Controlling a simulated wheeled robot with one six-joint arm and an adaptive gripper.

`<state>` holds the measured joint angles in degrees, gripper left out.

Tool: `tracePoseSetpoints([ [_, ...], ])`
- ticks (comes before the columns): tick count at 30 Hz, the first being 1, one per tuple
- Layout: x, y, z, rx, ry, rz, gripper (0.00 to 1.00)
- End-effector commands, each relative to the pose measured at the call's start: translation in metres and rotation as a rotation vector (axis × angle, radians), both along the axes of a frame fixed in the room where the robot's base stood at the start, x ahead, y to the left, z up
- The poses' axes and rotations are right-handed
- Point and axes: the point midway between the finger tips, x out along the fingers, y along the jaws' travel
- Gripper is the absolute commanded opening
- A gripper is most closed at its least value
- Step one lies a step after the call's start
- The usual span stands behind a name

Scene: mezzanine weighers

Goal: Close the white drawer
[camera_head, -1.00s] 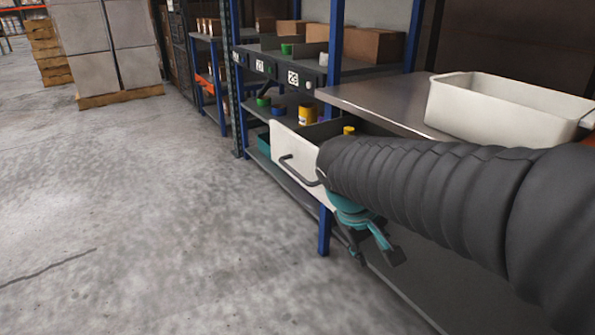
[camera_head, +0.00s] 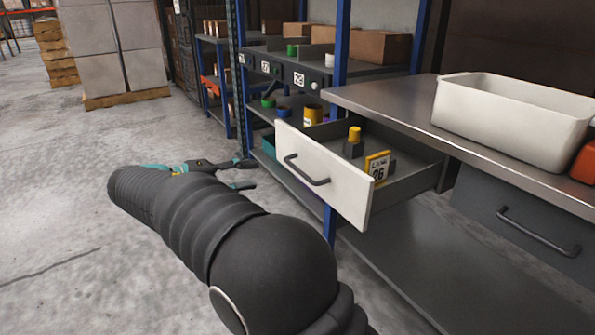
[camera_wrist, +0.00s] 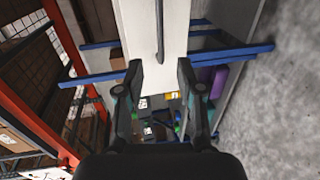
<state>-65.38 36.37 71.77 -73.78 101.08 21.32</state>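The white drawer (camera_head: 318,178) is pulled out from under the steel worktop in the head view. It has a dark bar handle (camera_head: 306,172) on its white front. Inside are a yellow-topped dark item (camera_head: 354,143) and a yellow label card (camera_head: 377,165). My gripper (camera_head: 248,173) is open and empty, out in front of the drawer and to its left, apart from it. In the wrist view my gripper (camera_wrist: 158,72) has its fingers spread, with the white drawer front (camera_wrist: 139,35) and handle (camera_wrist: 160,30) beyond them.
A white bin (camera_head: 505,118) stands on the worktop (camera_head: 385,103). A closed grey drawer (camera_head: 525,222) is at the right, with an orange item (camera_head: 584,163) above. Blue-framed shelving (camera_head: 335,60) holds boxes and containers. The concrete floor (camera_head: 90,230) at left is clear.

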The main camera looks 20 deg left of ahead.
Motion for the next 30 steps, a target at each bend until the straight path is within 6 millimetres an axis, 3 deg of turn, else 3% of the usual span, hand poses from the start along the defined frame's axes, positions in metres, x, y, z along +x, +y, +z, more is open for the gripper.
tracePoseSetpoints([
  [18, 0.078, -0.068, -0.022, 0.0, 0.004, -0.003, 0.37],
  [30, 0.1, -0.086, -0.027, 0.001, 0.003, 0.0, 0.37],
])
